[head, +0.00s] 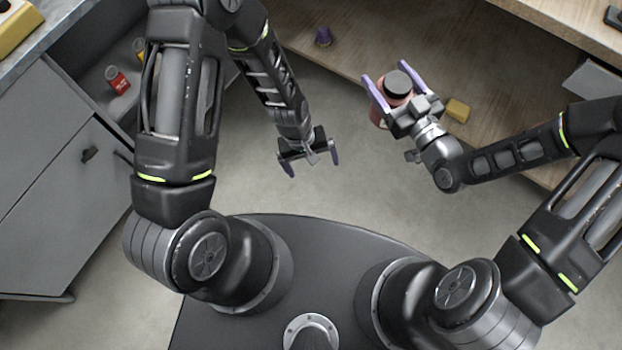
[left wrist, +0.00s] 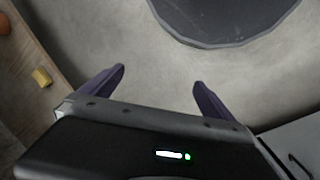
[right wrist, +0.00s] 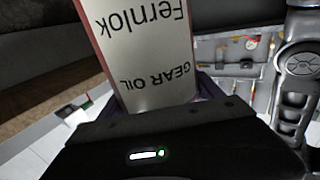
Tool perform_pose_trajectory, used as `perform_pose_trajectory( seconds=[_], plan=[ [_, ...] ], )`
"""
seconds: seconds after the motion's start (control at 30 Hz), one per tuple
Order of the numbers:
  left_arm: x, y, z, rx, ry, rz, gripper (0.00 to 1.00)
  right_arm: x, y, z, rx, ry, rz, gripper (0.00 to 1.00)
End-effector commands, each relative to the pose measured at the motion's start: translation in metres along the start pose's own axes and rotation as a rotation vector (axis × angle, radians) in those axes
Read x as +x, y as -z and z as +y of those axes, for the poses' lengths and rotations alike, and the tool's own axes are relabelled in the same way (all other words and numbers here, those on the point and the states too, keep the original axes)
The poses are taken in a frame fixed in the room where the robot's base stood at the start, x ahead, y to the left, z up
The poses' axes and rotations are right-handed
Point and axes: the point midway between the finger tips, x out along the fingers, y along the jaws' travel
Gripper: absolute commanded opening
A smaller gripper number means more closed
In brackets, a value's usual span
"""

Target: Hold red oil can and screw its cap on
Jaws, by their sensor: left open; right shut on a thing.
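The red oil can (head: 379,116) is between the purple fingers of my right gripper (head: 386,72), at the bench edge. A black round cap (head: 398,83) shows on top of it in the head view; I cannot tell how tightly it sits. In the right wrist view the can's pale label (right wrist: 145,50) reads "Fernlok GEAR OIL", and its top is out of view. My left gripper (head: 313,163) is open and empty, pointing down over the floor, well to the left of the can. Its spread fingers also show in the left wrist view (left wrist: 159,76).
A wooden bench (head: 470,60) runs along the back and right, with a yellow block (head: 457,110) and a small purple object (head: 323,38) on it. A grey cabinet (head: 45,150) stands at left, with a small red container (head: 117,80) in its recess. Floor between is clear.

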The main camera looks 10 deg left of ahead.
Motion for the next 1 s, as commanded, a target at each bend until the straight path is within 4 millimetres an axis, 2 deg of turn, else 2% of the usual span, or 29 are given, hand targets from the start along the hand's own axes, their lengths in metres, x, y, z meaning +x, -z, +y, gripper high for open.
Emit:
perform_pose_trajectory(
  seconds=[0.03,0.1,0.2,0.3,0.47,1.0],
  plan=[
    [0.009,-0.021,-0.012,0.048,-0.028,-0.012,1.0,0.0,0.001,0.0,-0.001,0.0,0.002,0.0],
    [0.017,-0.044,-0.02,0.129,-0.072,-0.006,1.0,0.0,0.001,0.0,-0.001,0.0,0.002,0.0],
    [0.019,-0.068,-0.024,0.217,-0.124,0.013,1.0,0.0,0.001,0.0,-0.001,0.0,0.002,0.0],
    [0.018,-0.082,-0.025,0.273,-0.156,0.032,1.0,0.0,0.001,0.0,-0.001,0.0,0.002,0.0],
    [0.017,-0.088,-0.024,0.304,-0.174,0.046,1.0,0.0,0.001,0.0,-0.001,0.0,0.002,0.0],
    [0.017,-0.087,-0.024,0.303,-0.172,0.047,1.0,0.0,0.002,0.001,-0.001,-0.001,0.003,0.0]
  ],
)
